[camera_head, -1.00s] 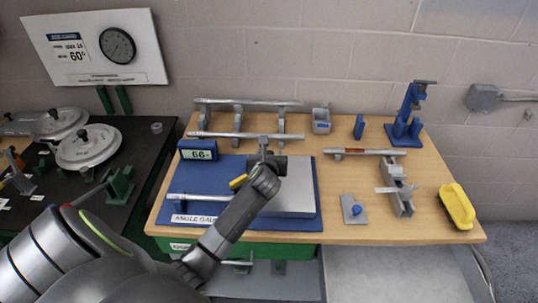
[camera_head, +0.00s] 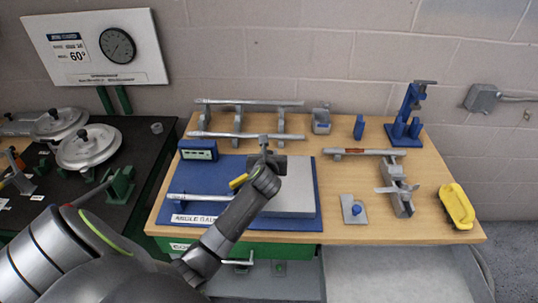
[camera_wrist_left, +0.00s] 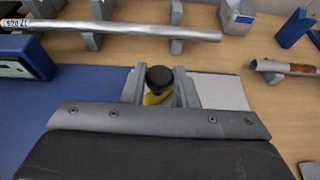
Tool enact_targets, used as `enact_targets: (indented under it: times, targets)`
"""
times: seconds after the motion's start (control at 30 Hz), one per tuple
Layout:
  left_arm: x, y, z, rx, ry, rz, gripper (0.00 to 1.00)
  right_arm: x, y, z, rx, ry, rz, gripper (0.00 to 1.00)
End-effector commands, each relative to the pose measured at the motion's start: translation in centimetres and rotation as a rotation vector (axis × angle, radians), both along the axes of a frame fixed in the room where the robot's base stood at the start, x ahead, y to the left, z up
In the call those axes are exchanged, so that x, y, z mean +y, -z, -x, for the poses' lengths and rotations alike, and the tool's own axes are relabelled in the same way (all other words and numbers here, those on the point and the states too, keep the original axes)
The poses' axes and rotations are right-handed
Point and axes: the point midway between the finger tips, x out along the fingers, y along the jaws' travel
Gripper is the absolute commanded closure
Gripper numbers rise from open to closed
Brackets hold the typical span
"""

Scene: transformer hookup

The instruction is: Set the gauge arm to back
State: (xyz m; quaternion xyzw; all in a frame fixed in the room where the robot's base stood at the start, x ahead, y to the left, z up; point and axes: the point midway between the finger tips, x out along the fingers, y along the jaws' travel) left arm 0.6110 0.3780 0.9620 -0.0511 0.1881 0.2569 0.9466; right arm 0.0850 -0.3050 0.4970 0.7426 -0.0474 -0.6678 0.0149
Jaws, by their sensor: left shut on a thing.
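The angle gauge stands on a blue base plate (camera_head: 221,165) with a grey block (camera_head: 297,190) at its right. Its small display (camera_head: 198,150) sits at the plate's back left corner; I cannot read the figures. A yellow piece of the gauge arm (camera_head: 238,182) shows beside my left gripper (camera_head: 265,150). In the left wrist view, a black knob (camera_wrist_left: 160,77) with yellow (camera_wrist_left: 154,99) under it sits between the fingers of my left gripper (camera_wrist_left: 159,86), which is shut on it. My wrist hides most of the arm. My right gripper is not in view.
Long metal bars (camera_head: 243,135) lie on supports behind the plate. A blue stand (camera_head: 405,128), a grey clamp (camera_head: 398,197), a blue-knobbed plate (camera_head: 354,210) and a yellow-handled tool (camera_head: 457,206) are at right. A wall sign (camera_head: 95,47) shows 60°.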

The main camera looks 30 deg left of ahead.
Motion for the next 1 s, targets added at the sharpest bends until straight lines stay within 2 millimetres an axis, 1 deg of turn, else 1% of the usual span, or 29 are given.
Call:
enact_targets:
  times: [0.17,0.27,0.53,0.8,1.0]
  targets:
    - [0.8,-0.1,-0.3,0.003,-0.065,0.001,1.00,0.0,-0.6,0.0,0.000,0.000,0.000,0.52]
    - [1.5,-0.1,-0.5,0.004,-0.127,-0.001,1.00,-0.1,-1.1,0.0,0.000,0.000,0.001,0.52]
    - [4.5,-0.2,-0.8,0.003,-0.350,-0.001,1.00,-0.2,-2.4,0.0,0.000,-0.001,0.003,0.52]
    - [7.2,-0.1,-0.4,0.003,-0.565,-0.001,1.00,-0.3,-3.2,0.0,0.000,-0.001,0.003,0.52]
    - [8.7,-0.1,0.0,0.001,-0.679,0.000,1.00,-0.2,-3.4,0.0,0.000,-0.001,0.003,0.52]
